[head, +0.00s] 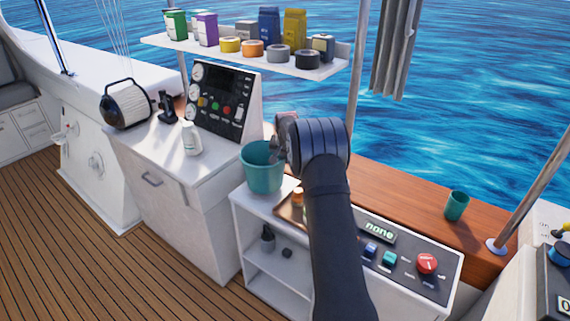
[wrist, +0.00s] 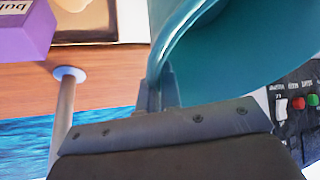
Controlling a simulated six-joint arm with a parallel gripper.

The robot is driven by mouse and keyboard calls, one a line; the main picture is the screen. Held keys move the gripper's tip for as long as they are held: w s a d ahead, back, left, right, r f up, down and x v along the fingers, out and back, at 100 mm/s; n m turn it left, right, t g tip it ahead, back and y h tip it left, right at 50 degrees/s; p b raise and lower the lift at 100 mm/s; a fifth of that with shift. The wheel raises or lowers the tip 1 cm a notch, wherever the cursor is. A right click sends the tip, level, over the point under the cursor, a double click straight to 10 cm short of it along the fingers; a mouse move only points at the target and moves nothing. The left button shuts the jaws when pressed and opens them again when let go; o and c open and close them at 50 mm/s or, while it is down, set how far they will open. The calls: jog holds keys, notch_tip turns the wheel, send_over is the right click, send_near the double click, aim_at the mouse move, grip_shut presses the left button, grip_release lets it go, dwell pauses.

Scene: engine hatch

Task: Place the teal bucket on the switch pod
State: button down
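The teal bucket (head: 262,172) is upright at the left end of the low white cabinet, its open mouth up. My gripper (head: 284,152) is at its right rim; the arm partly hides the fingers in the head view. In the wrist view my fingers (wrist: 160,92) are closed on the bucket's rim, with the bucket wall (wrist: 235,60) to their right. I cannot tell whether its base touches the cabinet. A dark sloped panel with a "none" display, blue and teal switches and a red knob (head: 427,263) looks like the switch pod; my arm hides its left part.
A white bottle (head: 191,138) and black gauge panel (head: 222,103) stand on the left counter. A teal cup (head: 456,205) stands on the wooden ledge (head: 400,190). A shelf (head: 180,46) of tins and tape rolls hangs above. A pole (head: 357,70) rises behind my gripper.

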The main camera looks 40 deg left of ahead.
jog(key=shift+f, duration=1.35)
jog(key=c, duration=1.6)
grip_release()
jog(key=v, duration=1.2)
